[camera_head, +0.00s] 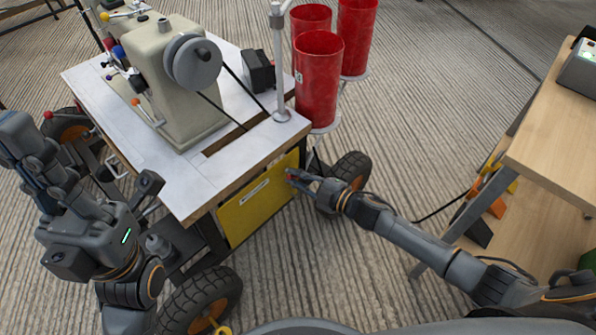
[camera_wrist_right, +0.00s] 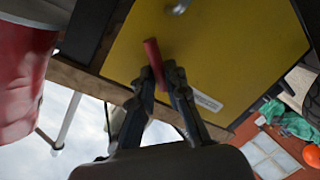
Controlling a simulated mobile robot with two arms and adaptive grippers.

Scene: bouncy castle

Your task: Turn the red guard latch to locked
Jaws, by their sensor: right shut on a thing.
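The red guard latch (camera_wrist_right: 152,56) is a short red bar on the yellow guard panel (camera_head: 245,208) below the sewing machine table. My right gripper (camera_head: 293,176) is at the panel's upper right corner. In the right wrist view its fingers (camera_wrist_right: 160,76) are shut on the latch, whose free end sticks out past the fingertips. The latch's pivot and any lock marking cannot be made out. The panel also shows in the right wrist view (camera_wrist_right: 225,55), with a white label. My left gripper (camera_head: 25,145) is raised at the far left, away from the panel; its jaw state is unclear.
The sewing machine (camera_head: 175,75) stands on the white wheeled table (camera_head: 200,185). Red cylinders (camera_head: 318,85) stand behind the table's right corner. A wooden table (camera_head: 560,140) is at the right. Ribbed floor (camera_head: 420,110) is open between them, crossed by my right arm.

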